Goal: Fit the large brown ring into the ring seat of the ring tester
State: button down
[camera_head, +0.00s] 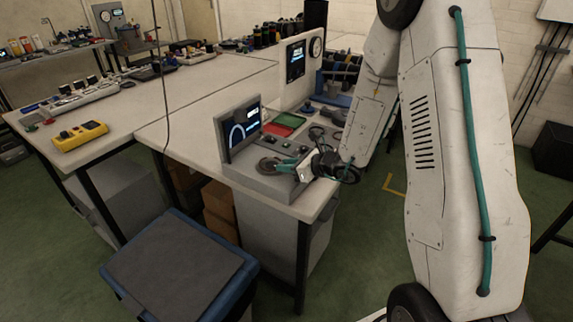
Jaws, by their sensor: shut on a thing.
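The ring tester (240,172) is a grey bench unit with an upright screen (240,128) showing a bright curve, at the near right corner of the white table. My gripper (279,166), with teal fingers, reaches in from the right, low over the tester's top. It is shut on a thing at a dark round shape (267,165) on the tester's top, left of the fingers. At this size I cannot clearly tell the large brown ring from the ring seat there, nor whether the ring is seated; the fingers partly cover the spot.
A red and green tray (283,124) lies behind the tester. A panel with a gauge (301,60) stands farther back. A yellow meter (80,135) lies on the left table. A blue-rimmed stool or bin (180,265) stands in front. My arm fills the right side.

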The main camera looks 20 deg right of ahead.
jog(key=shift+d, duration=0.1)
jog(key=shift+f, duration=0.3)
jog(key=c, duration=1.3)
grip_release()
